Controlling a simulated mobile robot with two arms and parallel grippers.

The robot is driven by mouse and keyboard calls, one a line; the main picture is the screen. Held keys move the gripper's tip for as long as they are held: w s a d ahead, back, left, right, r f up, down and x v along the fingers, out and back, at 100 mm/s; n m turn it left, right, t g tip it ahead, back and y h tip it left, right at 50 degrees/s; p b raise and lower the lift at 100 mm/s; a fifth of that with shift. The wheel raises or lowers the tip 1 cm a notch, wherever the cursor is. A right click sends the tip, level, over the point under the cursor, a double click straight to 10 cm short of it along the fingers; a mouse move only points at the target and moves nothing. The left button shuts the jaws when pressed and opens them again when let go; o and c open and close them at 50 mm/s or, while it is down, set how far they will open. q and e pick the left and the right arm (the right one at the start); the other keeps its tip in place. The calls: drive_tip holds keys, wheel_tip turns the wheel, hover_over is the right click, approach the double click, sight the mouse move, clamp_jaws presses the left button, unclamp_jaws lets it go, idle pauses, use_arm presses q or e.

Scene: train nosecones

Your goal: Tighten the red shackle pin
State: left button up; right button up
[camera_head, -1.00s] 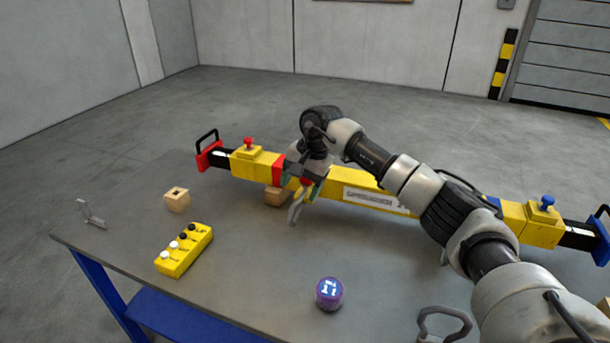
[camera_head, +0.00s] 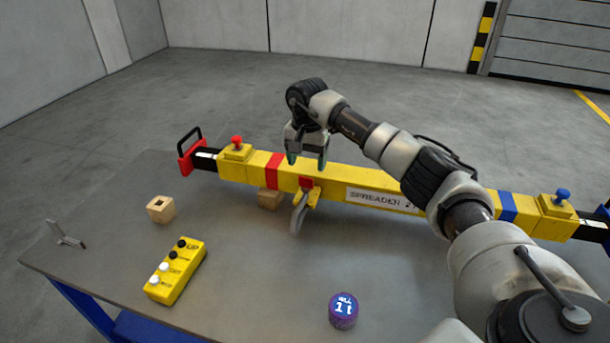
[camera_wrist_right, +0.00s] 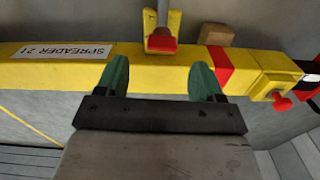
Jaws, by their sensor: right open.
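A yellow spreader beam (camera_head: 330,180) lies across the table. A yellow clip with a red piece (camera_head: 306,183) sits at its near side, with a grey hook (camera_head: 299,214) below; the red piece also shows in the right wrist view (camera_wrist_right: 161,43). I cannot tell if this red piece is the shackle pin. A red knob (camera_head: 237,140) stands on the beam's left end block, also in the right wrist view (camera_wrist_right: 282,101). My right gripper (camera_head: 306,161) is open and empty above the beam, fingers apart, green pads showing in the right wrist view (camera_wrist_right: 160,68). My left gripper is out of view.
A yellow control box (camera_head: 176,271) with black and white knobs, a small wooden block (camera_head: 161,209), a grey metal bracket (camera_head: 66,236) and a purple round object (camera_head: 343,311) are on the table. A blue knob (camera_head: 562,195) tops the right end block.

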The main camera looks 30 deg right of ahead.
sight(306, 178)
wheel_tip(306, 178, down, 3)
drive_tip(key=shift+f, duration=0.2)
drive_tip(key=f, duration=0.1)
drive_tip(key=f+p, duration=0.1)
drive_tip(key=shift+w+f, duration=0.2)
drive_tip(key=shift+f, duration=0.3)
drive_tip(key=shift+c, duration=1.4)
drive_tip(key=c, duration=0.6)
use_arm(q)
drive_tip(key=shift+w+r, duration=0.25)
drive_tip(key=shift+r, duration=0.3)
use_arm(e)
drive_tip(key=shift+c, duration=0.2)
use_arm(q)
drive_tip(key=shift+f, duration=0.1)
use_arm(e)
drive_tip(key=shift+m, duration=0.3)
